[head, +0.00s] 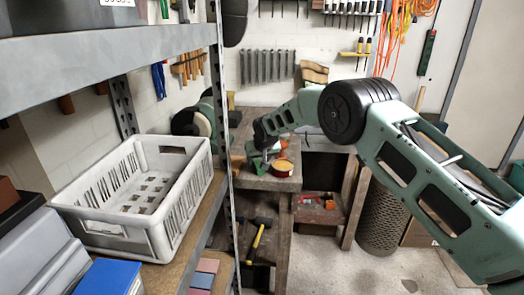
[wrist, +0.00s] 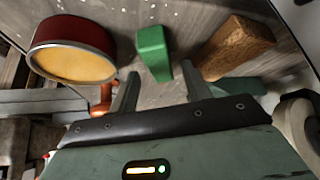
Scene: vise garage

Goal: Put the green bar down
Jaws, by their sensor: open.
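The green bar (wrist: 153,50) shows in the wrist view on the grey worktop, with its near end close to my fingertips. My gripper (wrist: 147,70) is open, its two fingers apart and pointing toward the bar. In the head view my gripper (head: 264,150) is low over the workbench (head: 285,184), and the bar cannot be told apart clearly there.
A round red tin with a yellow top (wrist: 75,62) stands left of the bar, also in the head view (head: 279,168). A brown block (wrist: 235,45) lies right. An orange part (wrist: 103,98) is near the left finger. A white crate (head: 160,235) sits on the left shelf.

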